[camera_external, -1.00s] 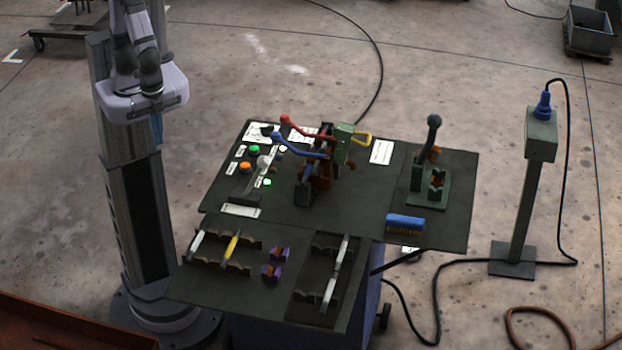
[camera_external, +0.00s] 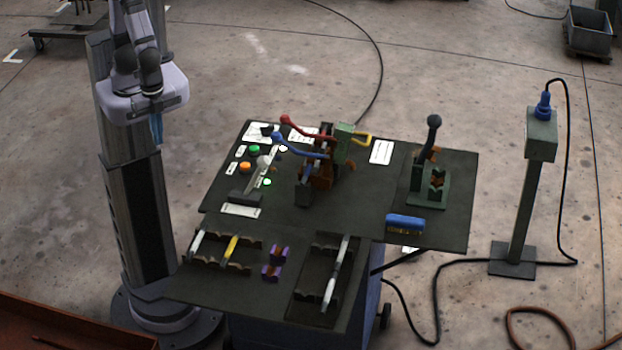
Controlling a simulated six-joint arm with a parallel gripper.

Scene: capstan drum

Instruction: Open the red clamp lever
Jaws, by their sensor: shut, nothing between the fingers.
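The red clamp lever (camera_external: 305,128) is on the mechanism at the back middle of the dark table. Its round red knob points up and to the left. A blue lever (camera_external: 298,147) with a blue knob sits just in front of it on the same mechanism. A green block (camera_external: 343,140) with a yellow handle is at its right. My gripper (camera_external: 157,130) hangs to the left of the table, well apart from the lever. Its blue fingers point down, are shut and hold nothing.
The table (camera_external: 370,205) also carries a panel with green and orange buttons (camera_external: 245,166), a black-knobbed lever (camera_external: 433,130), a blue brush (camera_external: 405,222) and racks of rods (camera_external: 226,250) in front. A post with a blue plug (camera_external: 541,130) stands right.

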